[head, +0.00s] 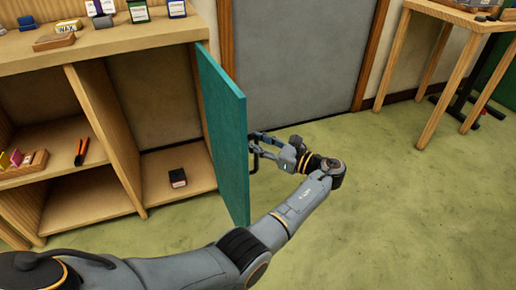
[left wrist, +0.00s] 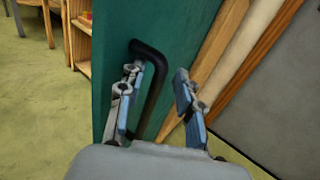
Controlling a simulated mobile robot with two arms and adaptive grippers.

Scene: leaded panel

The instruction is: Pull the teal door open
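The teal door (head: 222,135) stands swung out from the right compartment of the wooden shelf unit, leaving that compartment open to view. It also fills the middle of the left wrist view (left wrist: 190,30). Its black bar handle (left wrist: 157,85) is on the face toward my left gripper (head: 257,146). In the left wrist view my left gripper (left wrist: 158,75) is open, with the handle between its fingers, nearer the left finger. I cannot tell whether that finger touches it. My right gripper is not in view.
A wooden table (head: 455,20) stands at the right. Green floor (head: 400,200) right of the door is clear.

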